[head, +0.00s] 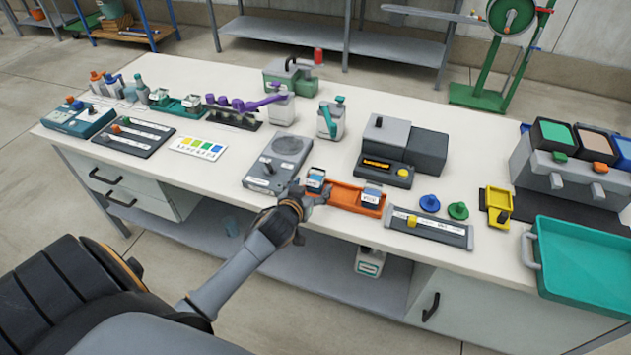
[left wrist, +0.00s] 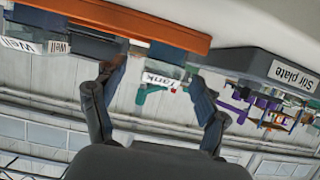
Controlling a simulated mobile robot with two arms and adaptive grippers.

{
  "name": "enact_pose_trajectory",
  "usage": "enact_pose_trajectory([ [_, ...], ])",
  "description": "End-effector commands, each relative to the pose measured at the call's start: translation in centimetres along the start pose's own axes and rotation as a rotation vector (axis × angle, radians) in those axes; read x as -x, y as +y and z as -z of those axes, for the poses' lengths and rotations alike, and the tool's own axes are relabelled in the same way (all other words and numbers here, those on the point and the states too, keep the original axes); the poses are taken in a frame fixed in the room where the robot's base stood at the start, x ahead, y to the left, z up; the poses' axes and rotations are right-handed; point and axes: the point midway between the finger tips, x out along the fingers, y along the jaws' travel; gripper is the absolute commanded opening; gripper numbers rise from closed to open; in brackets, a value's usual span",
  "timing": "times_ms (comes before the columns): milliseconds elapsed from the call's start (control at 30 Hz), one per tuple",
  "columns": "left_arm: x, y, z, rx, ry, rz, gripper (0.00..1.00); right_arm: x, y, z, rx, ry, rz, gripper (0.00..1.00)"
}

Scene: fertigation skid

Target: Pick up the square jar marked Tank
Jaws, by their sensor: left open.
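The small square jar marked Tank (left wrist: 162,77) has a white label, upside down in the left wrist view. In the head view a blue-topped jar (head: 316,177) stands at the left end of an orange tray (head: 344,203), right by my left gripper (head: 311,193). The left wrist view shows my left gripper (left wrist: 156,82) open, with one finger on each side of the Tank jar in the picture. I cannot tell whether either finger touches it. The jar's lower part is partly hidden by the gripper in the head view. My right gripper is not in view.
Another jar (head: 371,195) sits at the tray's right end; a Well label (left wrist: 58,47) shows in the left wrist view. The grey stir plate (head: 272,171) is close left of my gripper. A grey labelled strip (head: 430,229) lies right of the tray.

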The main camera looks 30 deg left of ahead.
Motion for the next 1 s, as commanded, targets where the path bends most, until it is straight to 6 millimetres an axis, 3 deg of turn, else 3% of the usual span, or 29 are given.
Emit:
enact_pose_trajectory([
  [500,-5.0,-0.4,0.1,-0.001,-0.001,0.0,0.74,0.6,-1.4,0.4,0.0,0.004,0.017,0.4],
  [800,-5.3,-0.4,0.1,-0.001,0.0,0.0,0.74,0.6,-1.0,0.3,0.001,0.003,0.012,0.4],
  [1000,-5.3,-0.4,0.1,-0.001,-0.001,0.0,0.33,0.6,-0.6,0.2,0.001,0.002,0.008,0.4],
])
